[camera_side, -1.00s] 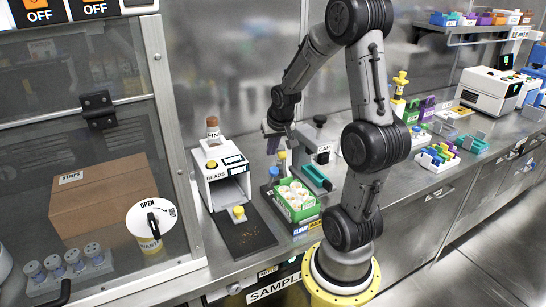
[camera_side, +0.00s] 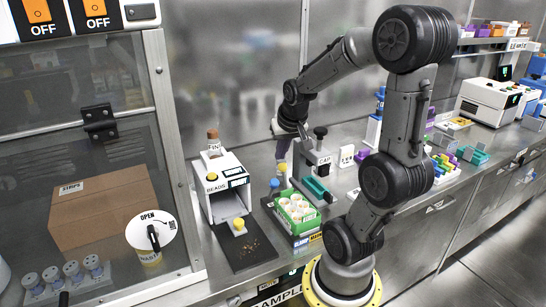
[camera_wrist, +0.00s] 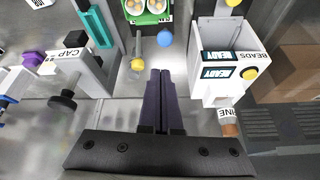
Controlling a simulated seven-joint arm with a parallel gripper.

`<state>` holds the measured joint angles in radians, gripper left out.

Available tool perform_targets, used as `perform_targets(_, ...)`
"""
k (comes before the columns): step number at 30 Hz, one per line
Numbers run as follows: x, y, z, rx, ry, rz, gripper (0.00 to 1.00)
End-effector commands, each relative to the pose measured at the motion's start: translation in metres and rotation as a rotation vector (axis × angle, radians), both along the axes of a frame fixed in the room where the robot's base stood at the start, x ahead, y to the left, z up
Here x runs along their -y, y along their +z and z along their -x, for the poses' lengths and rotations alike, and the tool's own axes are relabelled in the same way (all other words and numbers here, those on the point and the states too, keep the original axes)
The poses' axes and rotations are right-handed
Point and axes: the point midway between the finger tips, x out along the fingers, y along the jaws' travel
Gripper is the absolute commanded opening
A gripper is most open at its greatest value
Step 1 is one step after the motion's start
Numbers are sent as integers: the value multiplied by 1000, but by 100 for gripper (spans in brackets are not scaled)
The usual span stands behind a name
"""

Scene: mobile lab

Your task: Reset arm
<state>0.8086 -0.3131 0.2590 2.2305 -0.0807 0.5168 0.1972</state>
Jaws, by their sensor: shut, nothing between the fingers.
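My gripper (camera_wrist: 161,100) is shut and empty in the wrist view, its two dark purple fingers side by side. In the side view my gripper (camera_side: 282,150) hangs above the bench's back part, between the white BEADS box (camera_side: 222,185) and the CAP stand (camera_side: 316,160). In the wrist view the yellow-topped item (camera_wrist: 138,64) and a blue-topped item (camera_wrist: 165,39) lie just beyond the fingertips, apart from them as far as I can tell. My arm is bent, with its elbow high at the right.
A green tray (camera_side: 313,220) of round white items stands in front of the CAP stand. A dark mat (camera_side: 262,252) lies before the BEADS box. A glass enclosure with a cardboard box (camera_side: 100,208) is at left. Colored racks and a white machine (camera_side: 488,100) stand at right.

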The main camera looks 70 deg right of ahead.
Motion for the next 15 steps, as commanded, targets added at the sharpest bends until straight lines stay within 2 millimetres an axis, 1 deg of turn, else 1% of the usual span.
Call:
perform_targets(5,0,0,-1,0,2,0,0)
perform_targets(8,-7,2,-8,5,33,6,0)
perform_targets(11,-26,16,-25,37,117,34,0)
perform_targets(12,-39,24,-33,56,163,48,0)
perform_targets(14,-63,36,-42,86,243,66,0)
perform_targets(15,-81,44,-46,103,301,75,0)
